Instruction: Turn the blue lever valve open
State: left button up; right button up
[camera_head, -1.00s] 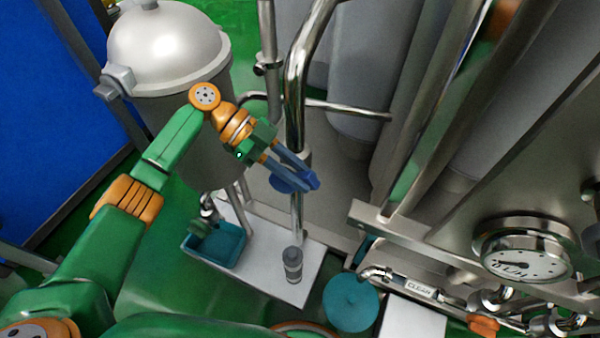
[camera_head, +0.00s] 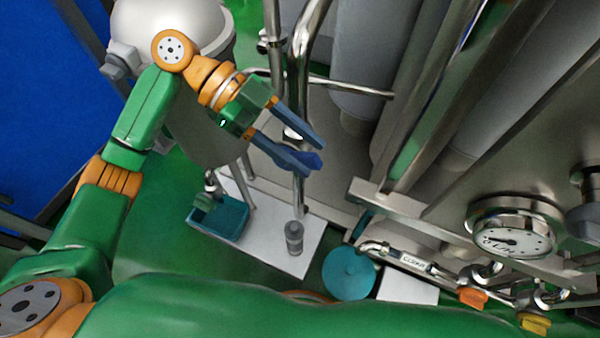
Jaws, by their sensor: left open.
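My left gripper (camera_head: 316,153) is in the upper middle of the head view, in front of the vertical steel pipe. Its two blue-grey fingers are spread apart and point down to the right. A darker blue piece, which looks like the blue lever (camera_head: 297,160), shows at the lower finger, by the pipe. The fingers partly hide it. I cannot tell whether they touch it or which way the lever is turned. My right gripper is not in view.
A domed steel tank (camera_head: 165,22) stands behind my left arm. A teal tray (camera_head: 222,222) and a grey cylinder (camera_head: 294,238) are on the white plate (camera_head: 262,235) below. A round teal thing (camera_head: 350,272), a gauge (camera_head: 513,229) and orange (camera_head: 472,296) and yellow (camera_head: 535,322) handles lie to the right.

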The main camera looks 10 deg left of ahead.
pick_arm(q)
jog(key=s+r, duration=0.3)
jog(key=s, duration=0.5)
jog(key=shift+s+d+r, duration=0.15)
jog(key=shift+d+r, duration=0.05)
jog(key=shift+d, duration=0.2)
